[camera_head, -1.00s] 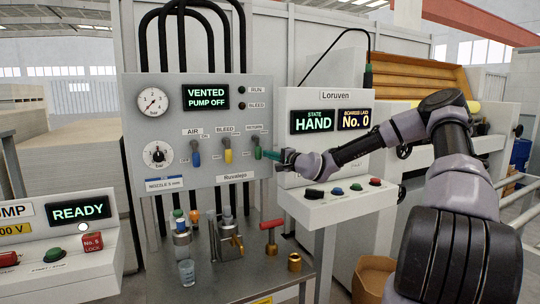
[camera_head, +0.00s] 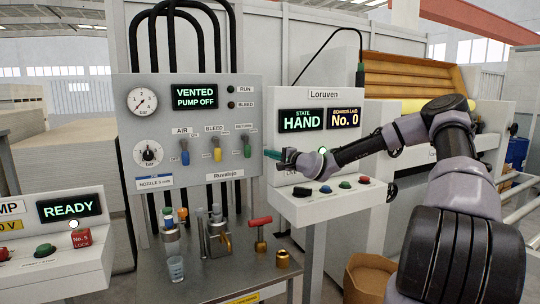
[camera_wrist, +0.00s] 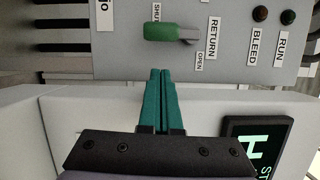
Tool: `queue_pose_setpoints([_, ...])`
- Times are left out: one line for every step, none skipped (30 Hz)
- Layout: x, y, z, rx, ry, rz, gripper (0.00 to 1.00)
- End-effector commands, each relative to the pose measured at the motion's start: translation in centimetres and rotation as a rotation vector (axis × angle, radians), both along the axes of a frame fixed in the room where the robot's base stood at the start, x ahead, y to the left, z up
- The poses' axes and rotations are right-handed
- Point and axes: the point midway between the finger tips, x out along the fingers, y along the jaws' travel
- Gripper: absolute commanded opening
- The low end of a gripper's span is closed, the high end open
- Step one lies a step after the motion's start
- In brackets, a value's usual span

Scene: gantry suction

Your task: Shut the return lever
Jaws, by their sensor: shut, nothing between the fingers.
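The return lever (camera_head: 247,149) has a green handle and sits on the right of the grey control panel. Its handle hangs straight down. In the wrist view the handle (camera_wrist: 164,33) lies beside the SHUT label, and the OPEN label is near its pivot end. My gripper (camera_head: 267,154), with teal fingers, is just right of the lever with a small gap between them. In the wrist view my fingertips (camera_wrist: 160,72) are together, empty, pointing toward the panel and apart from the handle.
The blue air lever (camera_head: 184,153) and yellow bleed lever (camera_head: 217,151) are left of the return lever. The panel display (camera_head: 194,97) reads VENTED PUMP OFF. The Loruven box (camera_head: 340,200) with its buttons is close by my gripper on the right. A metal bench (camera_head: 215,283) stands below.

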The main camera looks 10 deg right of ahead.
Motion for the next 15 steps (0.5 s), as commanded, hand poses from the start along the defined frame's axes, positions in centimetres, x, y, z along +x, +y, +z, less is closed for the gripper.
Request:
queue_pose_setpoints([-0.7, -0.5, 0.0, 0.000, 0.001, 0.000, 0.00])
queue_pose_setpoints([-1.0, -0.8, 0.0, 0.000, 0.000, -0.001, 0.00])
queue_pose_setpoints([-1.6, -1.1, 0.1, 0.000, 0.000, 0.000, 0.00])
queue_pose_setpoints([-1.9, -1.5, 0.0, 0.000, 0.000, -0.001, 0.00])
queue_pose_setpoints([-2.3, -1.8, 0.0, 0.000, 0.000, -0.002, 0.00])
queue_pose_setpoints([-2.9, -2.2, 0.0, 0.000, 0.000, -0.002, 0.00])
queue_pose_setpoints([-3.3, -2.6, 0.0, 0.000, 0.000, -0.003, 0.00])
queue_pose_setpoints([-3.8, -2.8, 0.0, 0.001, 0.001, -0.001, 0.00])
queue_pose_setpoints([-4.3, -3.3, 0.0, 0.001, 0.001, -0.003, 0.00])
queue_pose_setpoints([-4.8, -3.6, 0.0, 0.001, 0.001, -0.002, 0.00])
queue_pose_setpoints([-5.1, -3.9, 0.0, 0.001, 0.001, -0.002, 0.00])
queue_pose_setpoints([-5.7, -4.3, 0.0, 0.001, 0.001, -0.002, 0.00])
queue_pose_setpoints([-6.0, -4.5, 0.0, 0.001, 0.001, -0.002, 0.00])
queue_pose_setpoints([-6.3, -4.8, 0.0, 0.000, 0.000, -0.002, 0.00])
queue_pose_setpoints([-6.6, -5.0, 0.0, 0.000, 0.000, -0.001, 0.00])
